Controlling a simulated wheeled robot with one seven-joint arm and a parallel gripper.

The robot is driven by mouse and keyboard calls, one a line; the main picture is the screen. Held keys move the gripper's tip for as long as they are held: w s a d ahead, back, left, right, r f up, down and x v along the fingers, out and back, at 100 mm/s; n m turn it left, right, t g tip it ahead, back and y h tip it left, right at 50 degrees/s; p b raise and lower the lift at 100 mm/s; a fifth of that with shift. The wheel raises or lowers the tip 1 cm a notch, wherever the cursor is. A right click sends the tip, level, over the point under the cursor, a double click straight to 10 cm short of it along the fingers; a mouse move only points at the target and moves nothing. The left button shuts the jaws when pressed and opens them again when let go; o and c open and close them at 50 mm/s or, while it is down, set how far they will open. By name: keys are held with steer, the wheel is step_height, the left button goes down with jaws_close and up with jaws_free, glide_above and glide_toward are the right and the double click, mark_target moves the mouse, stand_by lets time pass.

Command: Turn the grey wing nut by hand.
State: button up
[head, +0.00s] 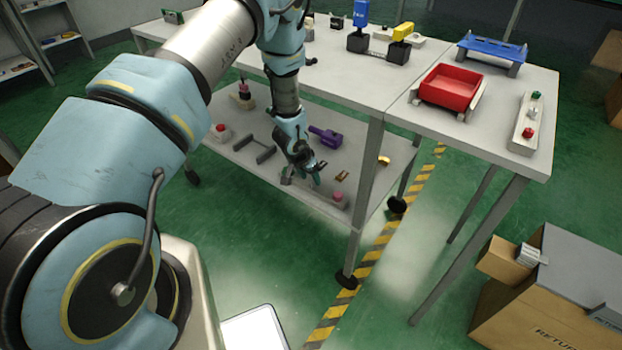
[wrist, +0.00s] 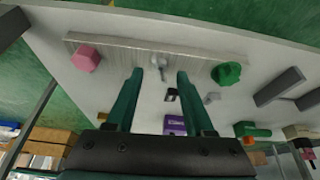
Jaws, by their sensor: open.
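The grey wing nut (wrist: 162,62) sits in the middle of a pale plate (wrist: 122,45) in the wrist view, between a pink knob (wrist: 86,58) and a green knob (wrist: 227,73). My gripper (wrist: 158,73) is open and empty. Its two green fingers point toward the plate, and the wing nut shows between their tips. I cannot tell how much gap is left. In the head view my gripper (head: 315,172) is low over the lower shelf, close to the pink knob (head: 338,197). The wing nut cannot be made out there.
The lower shelf (head: 245,160) also holds a purple fixture (head: 325,137), a dark grey bracket (head: 252,152) and a red-button box (head: 221,132). The tabletop (head: 340,80) is above and behind, with a table leg (head: 364,195) to the right of my gripper.

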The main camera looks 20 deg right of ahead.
steer(key=shift+x, duration=0.75)
steer(key=shift+c, duration=0.3)
jaws_close()
